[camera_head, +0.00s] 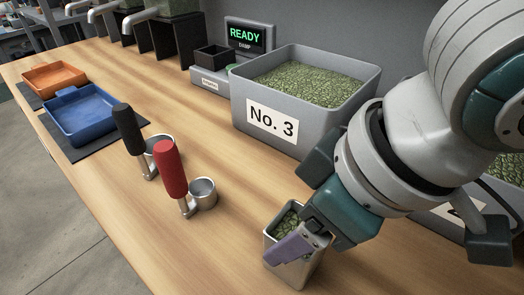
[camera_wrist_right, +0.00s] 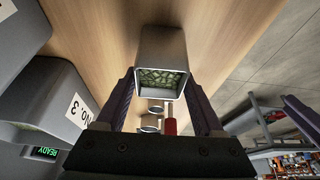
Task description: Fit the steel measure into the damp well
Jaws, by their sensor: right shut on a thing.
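The steel measure (camera_head: 295,276) is a square metal cup with green beans in it, at the lower middle of the head view. My right gripper (camera_head: 298,243) is shut on it, with a purple finger across its near side. In the right wrist view my gripper (camera_wrist_right: 162,78) has a finger on each side of the measure (camera_wrist_right: 163,45), and beans show in its mouth. The damp well (camera_head: 213,57) appears to be the black square socket on the grey unit at the back, beside a screen (camera_head: 246,36) reading READY DAMP. It looks empty. My left gripper is out of view.
A grey bin marked No. 3 (camera_head: 262,146), full of green beans, stands between the measure and the unit. Red-handled (camera_head: 170,167) and black-handled (camera_head: 127,127) metal cups stand left of the measure. Blue (camera_head: 80,116) and orange (camera_head: 55,75) trays lie farther left.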

